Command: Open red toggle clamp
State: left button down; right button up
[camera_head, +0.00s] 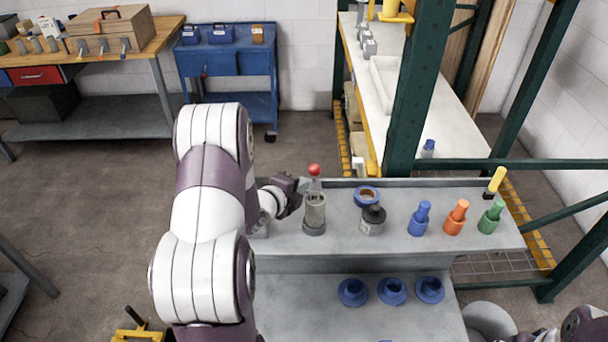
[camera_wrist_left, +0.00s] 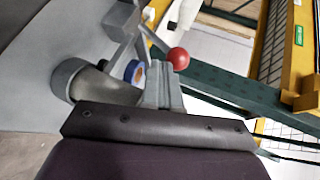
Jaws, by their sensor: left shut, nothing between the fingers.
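The red toggle clamp shows as a red ball knob (camera_head: 314,170) on a lever above a grey cylindrical body (camera_head: 314,212) at the left of the grey bench. In the left wrist view the red knob (camera_wrist_left: 178,58) is on a thin grey lever, just beyond my fingertips. My left gripper (camera_head: 296,186) is shut and empty, close to the left of the clamp, a little below knob height. Its closed fingers show in the left wrist view (camera_wrist_left: 160,84). Whether they touch the lever I cannot tell. Part of my right arm shows at the bottom right corner; its gripper is not visible.
Right of the clamp stand a blue tape roll (camera_head: 367,195), a dark-topped canister (camera_head: 372,219) and blue (camera_head: 420,219), orange (camera_head: 457,217) and green (camera_head: 491,217) pieces. Blue cups (camera_head: 392,291) sit on the lower shelf. A green post (camera_head: 415,90) rises behind the bench.

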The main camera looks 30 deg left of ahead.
pick_arm(q)
jog(key=shift+w+d+r, duration=0.1)
jog(key=shift+w+r, duration=0.1)
jog(key=shift+w, duration=0.7)
jog(key=shift+r+p, duration=0.1)
jog(key=shift+p, duration=0.25)
jog(key=shift+w+r+g+p, duration=0.2)
jog(key=shift+r+g+p, duration=0.15)
jog(key=shift+p, duration=0.35)
jog(key=w+a+r+n+g+h+p, duration=0.1)
jog(key=w+a+r+g+p, duration=0.1)
jog(key=w+a+p, duration=0.2)
jog(key=shift+w, duration=1.2)
jog(key=shift+a+r, duration=0.1)
jog(key=shift+r+p, duration=0.75)
jog(key=shift+r, duration=0.05)
